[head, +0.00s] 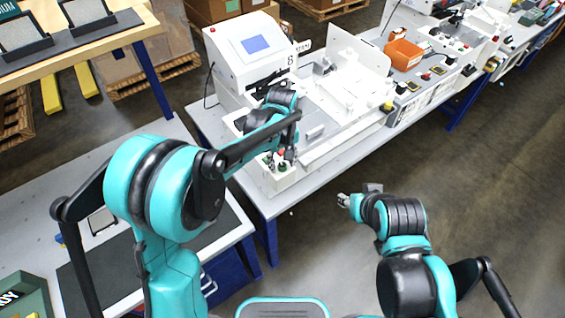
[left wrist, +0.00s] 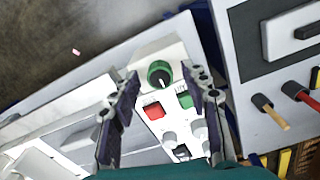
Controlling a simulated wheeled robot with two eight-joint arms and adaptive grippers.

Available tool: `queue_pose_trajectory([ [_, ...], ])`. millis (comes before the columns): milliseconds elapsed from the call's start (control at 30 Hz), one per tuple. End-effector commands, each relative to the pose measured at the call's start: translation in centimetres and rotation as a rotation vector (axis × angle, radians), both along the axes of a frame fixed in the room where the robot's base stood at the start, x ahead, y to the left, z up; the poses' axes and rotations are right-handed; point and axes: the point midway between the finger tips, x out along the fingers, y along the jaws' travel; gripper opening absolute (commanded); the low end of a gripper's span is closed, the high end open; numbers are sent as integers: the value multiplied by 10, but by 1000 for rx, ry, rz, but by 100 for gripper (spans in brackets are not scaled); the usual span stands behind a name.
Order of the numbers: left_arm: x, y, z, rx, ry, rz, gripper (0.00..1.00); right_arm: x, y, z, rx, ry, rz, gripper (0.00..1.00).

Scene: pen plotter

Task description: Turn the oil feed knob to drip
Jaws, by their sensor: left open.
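A white control panel (left wrist: 150,131) fills the middle of the left wrist view. At its far end is a round knob with a green ring and a black, white-marked centre (left wrist: 159,74). Labels are not legible, so I cannot tell which control is the oil feed knob. My left gripper (left wrist: 161,80) is open, its fingers apart on either side of the panel, with the green-ringed knob showing between the fingertips. In the head view, my left gripper (head: 289,153) is over the small control box (head: 283,182) at the bench's near end. My right gripper (head: 359,192) is over the floor.
The panel also carries a red button (left wrist: 153,110), a green button (left wrist: 185,100) and several pale knobs. A white machine with a blue screen (head: 256,44) stands behind on the bench. The floor right of the bench is clear.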

Motion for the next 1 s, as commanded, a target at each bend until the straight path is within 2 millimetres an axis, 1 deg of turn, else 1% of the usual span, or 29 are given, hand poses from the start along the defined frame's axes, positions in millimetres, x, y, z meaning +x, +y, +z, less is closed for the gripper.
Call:
queue_pose_trajectory([
  [167,0,0,0,0,0,0,46,0,0,0,0,0,0,40],
  [267,0,0,0,0,0,0,22,0,0,0,0,0,0,40],
  [300,0,0,0,0,0,0,12,0,0,0,0,0,0,40],
  [333,0,0,0,0,0,0,4,0,0,0,0,0,0,40],
  [367,0,0,0,0,0,0,0,0,0,0,0,0,0,40],
  [567,0,0,0,0,0,-3,0,0,0,0,0,0,0,40],
  [767,0,0,0,0,0,-46,0,0,0,0,0,0,0,40],
  [1000,0,0,0,0,0,-192,0,0,0,-1,0,0,0,40],
])
